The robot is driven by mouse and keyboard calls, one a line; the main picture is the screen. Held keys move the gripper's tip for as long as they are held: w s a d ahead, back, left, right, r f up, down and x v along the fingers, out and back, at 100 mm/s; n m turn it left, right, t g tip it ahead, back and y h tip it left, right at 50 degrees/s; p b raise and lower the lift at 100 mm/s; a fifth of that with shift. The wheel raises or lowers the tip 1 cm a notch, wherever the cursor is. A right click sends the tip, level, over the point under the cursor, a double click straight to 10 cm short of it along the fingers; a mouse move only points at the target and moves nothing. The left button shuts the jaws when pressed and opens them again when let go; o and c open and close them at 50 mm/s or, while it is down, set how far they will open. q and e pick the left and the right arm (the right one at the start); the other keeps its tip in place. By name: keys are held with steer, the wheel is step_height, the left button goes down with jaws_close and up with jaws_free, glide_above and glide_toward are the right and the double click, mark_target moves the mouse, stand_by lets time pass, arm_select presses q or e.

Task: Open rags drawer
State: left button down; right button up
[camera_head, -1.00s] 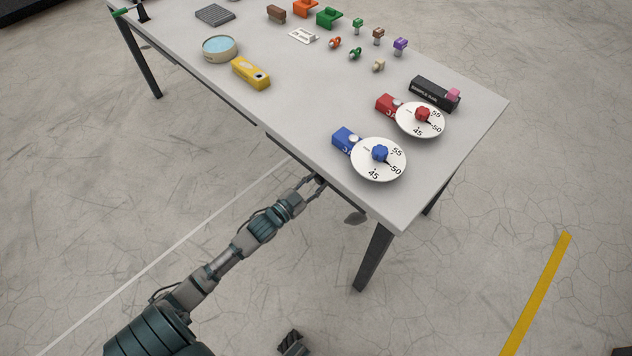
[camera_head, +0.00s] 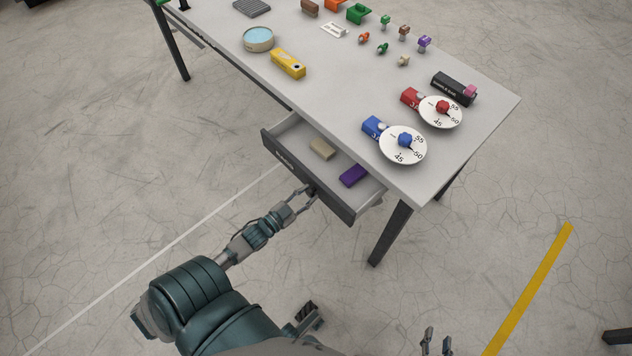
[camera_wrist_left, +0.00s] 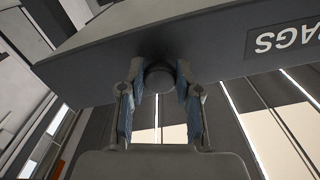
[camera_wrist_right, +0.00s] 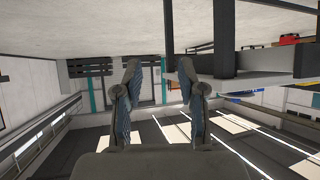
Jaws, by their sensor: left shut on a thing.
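The rags drawer (camera_head: 332,197) sticks out from under the table, with its inside showing. A beige block (camera_head: 322,149) and a purple block (camera_head: 353,175) lie in it. My left gripper (camera_head: 310,191) is at the middle of the drawer front. In the left wrist view it is shut on the round dark knob (camera_wrist_left: 159,77), a finger on each side. The RAGS label (camera_wrist_left: 285,38) shows upside down there. My right gripper (camera_wrist_right: 158,68) is open and empty, away from the drawer; its fingers also show at the bottom of the head view (camera_head: 436,342).
The grey table (camera_head: 335,100) carries a blue-knobbed dial (camera_head: 403,146), a red-knobbed dial (camera_head: 441,112), a yellow box (camera_head: 288,64), a round tin (camera_head: 258,39) and several small coloured parts. A table leg (camera_head: 388,236) stands right of the drawer. The floor in front is mostly clear.

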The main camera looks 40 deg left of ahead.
arm_select(q)
steer(key=s+p, duration=0.2)
steer(key=s, duration=0.4)
steer(key=shift+s+a, duration=0.25)
steer(key=shift+s, duration=0.15)
arm_select(e)
steer(key=s+d+f+g+h, duration=0.1)
steer(key=s+d+f+g, duration=0.2)
steer(key=s+g, duration=0.3)
steer(key=shift+s+d+f+h, duration=0.2)
steer(key=shift+s+f+h, duration=0.3)
steer(key=shift+s, duration=1.05)
arm_select(q)
steer(key=c, duration=0.8)
jaws_free()
steer(key=s, duration=0.8)
steer(key=s+a, duration=0.1)
steer(key=s, duration=0.3)
steer(key=shift+w+f, duration=0.1)
steer(key=shift+f, duration=0.05)
arm_select(e)
steer(key=shift+f, duration=0.1)
